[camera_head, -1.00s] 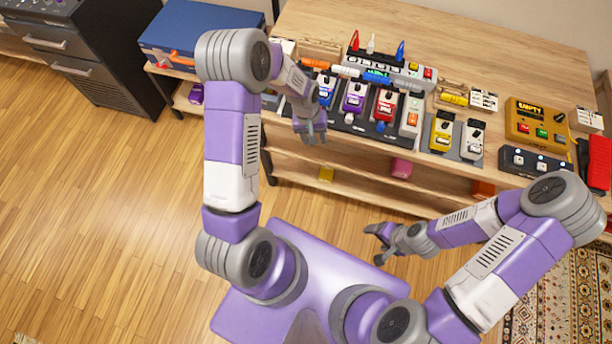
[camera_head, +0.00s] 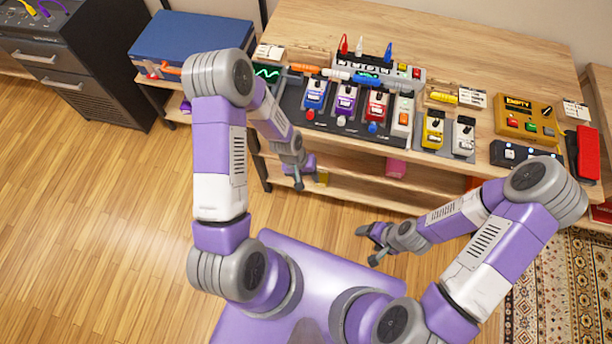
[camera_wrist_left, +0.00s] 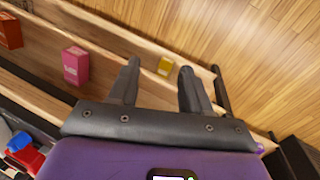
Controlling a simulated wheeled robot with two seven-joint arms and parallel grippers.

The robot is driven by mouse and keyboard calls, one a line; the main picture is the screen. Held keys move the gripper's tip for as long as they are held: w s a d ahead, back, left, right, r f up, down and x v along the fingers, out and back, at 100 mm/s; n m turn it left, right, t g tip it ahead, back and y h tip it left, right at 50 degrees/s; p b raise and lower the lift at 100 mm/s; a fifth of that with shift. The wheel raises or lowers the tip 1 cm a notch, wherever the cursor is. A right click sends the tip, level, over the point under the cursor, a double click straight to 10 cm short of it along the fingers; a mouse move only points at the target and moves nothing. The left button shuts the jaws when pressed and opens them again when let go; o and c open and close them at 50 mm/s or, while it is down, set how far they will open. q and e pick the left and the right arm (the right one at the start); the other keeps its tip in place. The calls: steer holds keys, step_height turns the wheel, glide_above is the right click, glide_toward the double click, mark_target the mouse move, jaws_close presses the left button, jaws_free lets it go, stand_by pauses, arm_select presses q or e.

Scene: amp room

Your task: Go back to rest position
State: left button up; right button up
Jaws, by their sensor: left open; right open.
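My left gripper (camera_head: 303,176) hangs in front of the wooden bench, below the level of its top. In the left wrist view its two fingers (camera_wrist_left: 158,85) are apart with nothing between them. My right gripper (camera_head: 370,245) is open over the floor in front of the bench, to the right of my left gripper, and holds nothing visible. Both arms are bent at the elbow, with the forearms reaching in front of my body.
The wooden bench (camera_head: 440,33) carries a row of effect pedals, a yellow box (camera_head: 527,118) and a red pedal (camera_head: 588,152). Its lower shelf holds a pink box (camera_wrist_left: 76,66) and a yellow box (camera_wrist_left: 165,66). A blue case (camera_head: 190,42) stands left. Floor (camera_head: 100,220) at left is clear.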

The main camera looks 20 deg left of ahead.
stand_by(0.3)
arm_select(q)
steer(key=s+d+f, duration=0.1)
steer(key=s+d, duration=0.1)
steer(key=s, duration=0.3)
steer(key=s+d+f+m+h, duration=0.1)
steer(key=s+d, duration=0.2)
steer(key=s, duration=0.2)
steer(key=shift+s+d+f, duration=0.35)
steer(key=shift+s+f, duration=0.05)
steer(key=shift+c, duration=0.4)
